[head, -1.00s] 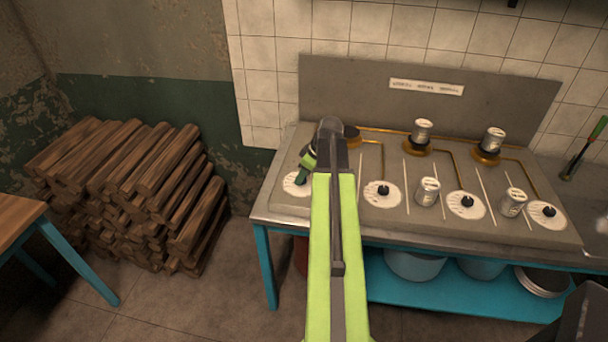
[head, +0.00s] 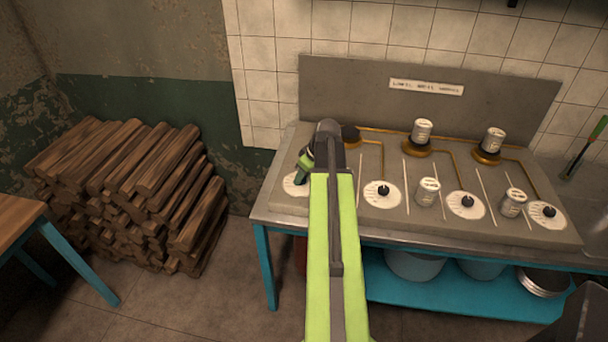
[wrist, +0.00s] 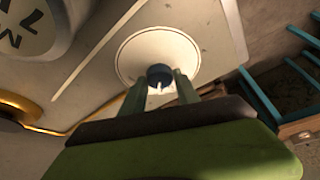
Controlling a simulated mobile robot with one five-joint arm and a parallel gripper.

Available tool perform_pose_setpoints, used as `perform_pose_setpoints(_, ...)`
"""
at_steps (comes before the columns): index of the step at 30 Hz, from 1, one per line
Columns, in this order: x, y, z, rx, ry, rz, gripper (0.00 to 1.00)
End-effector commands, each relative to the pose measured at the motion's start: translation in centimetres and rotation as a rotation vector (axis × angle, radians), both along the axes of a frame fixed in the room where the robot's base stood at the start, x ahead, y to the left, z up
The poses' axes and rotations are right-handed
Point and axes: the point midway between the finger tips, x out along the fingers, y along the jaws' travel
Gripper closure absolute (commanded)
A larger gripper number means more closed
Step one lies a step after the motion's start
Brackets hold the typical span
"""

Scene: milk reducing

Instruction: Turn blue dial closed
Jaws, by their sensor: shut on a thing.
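The blue dial (wrist: 159,73) sits at the centre of a round white plate (wrist: 140,52) in the wrist view. My gripper (wrist: 160,86) is shut on the dial, one finger on each side of it. In the head view my gripper (head: 299,181) points down at the leftmost white plate (head: 293,188) on the grey stove panel (head: 400,235). The dial itself is hidden there by my gripper. Its turned position is hard to read.
Three more white plates with black knobs (head: 383,189) lie to the right. Several cans (head: 428,191) stand on the panel and on the burners. A green-handled utensil (head: 586,145) is at the far right. A firewood stack (head: 130,190) and a wooden table (head: 18,222) are at left.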

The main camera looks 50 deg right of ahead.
Motion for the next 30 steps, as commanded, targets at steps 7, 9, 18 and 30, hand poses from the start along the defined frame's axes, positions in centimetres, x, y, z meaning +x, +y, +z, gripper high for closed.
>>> perform_pose_setpoints(7,-0.02,0.34,-0.01,-0.002,-0.001,-0.200,1.00)
perform_pose_setpoints(9,0.01,0.41,0.00,-0.003,-0.002,-0.264,1.00)
perform_pose_setpoints(18,0.13,0.63,-0.01,-0.001,-0.002,-0.513,1.00)
perform_pose_setpoints(30,0.27,0.79,-0.03,0.001,-0.002,-0.708,1.00)
